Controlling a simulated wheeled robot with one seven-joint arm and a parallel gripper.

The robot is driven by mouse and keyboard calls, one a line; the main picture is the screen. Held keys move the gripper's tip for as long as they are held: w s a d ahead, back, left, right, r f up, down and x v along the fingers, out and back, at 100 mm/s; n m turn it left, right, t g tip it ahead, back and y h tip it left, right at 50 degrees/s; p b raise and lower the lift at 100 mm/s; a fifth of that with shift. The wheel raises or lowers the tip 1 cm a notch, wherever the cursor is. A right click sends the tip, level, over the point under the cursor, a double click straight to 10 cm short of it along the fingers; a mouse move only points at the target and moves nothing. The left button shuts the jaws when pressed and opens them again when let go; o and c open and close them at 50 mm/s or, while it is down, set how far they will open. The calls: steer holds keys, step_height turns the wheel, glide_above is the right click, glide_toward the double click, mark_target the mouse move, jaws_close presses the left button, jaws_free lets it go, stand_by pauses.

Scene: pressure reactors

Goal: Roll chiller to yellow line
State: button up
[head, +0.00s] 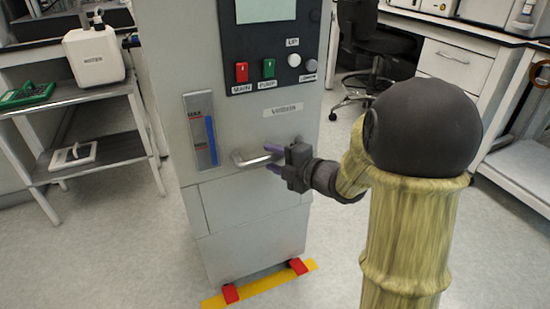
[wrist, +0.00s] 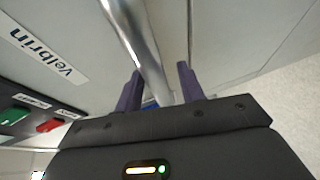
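The chiller (head: 248,215) is a tall grey cabinet, upright, labelled "Velbrin", with a curved metal handle (head: 258,157) on its front. The yellow line (head: 264,284) is a strip on the floor at the chiller's front bottom edge. Two red pieces at the chiller's foot overlap the strip. My gripper (head: 275,158) is at the right end of the handle. In the wrist view the handle (wrist: 138,38) runs between the two purple fingers (wrist: 160,88), nearer the left one. A gap shows beside the right finger, so the gripper is open around the handle.
The chiller's panel has a red switch (head: 241,72) and a green switch (head: 268,68). A grey shelf cart (head: 100,150) stands close on the left. A dark chair (head: 375,42) and a white bench (head: 455,62) are behind on the right. Floor in front is clear.

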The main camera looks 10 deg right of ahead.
steer(key=shift+d+r, duration=0.1)
steer(key=shift+d, duration=0.05)
steer(key=shift+s+d+r, duration=0.1)
steer(key=shift+s+d, duration=0.1)
steer(key=p+v, duration=0.4)
steer(key=v, duration=1.2)
steer(key=shift+s+p, duration=0.3)
steer(key=shift+s, duration=0.1)
steer(key=shift+d, duration=0.1)
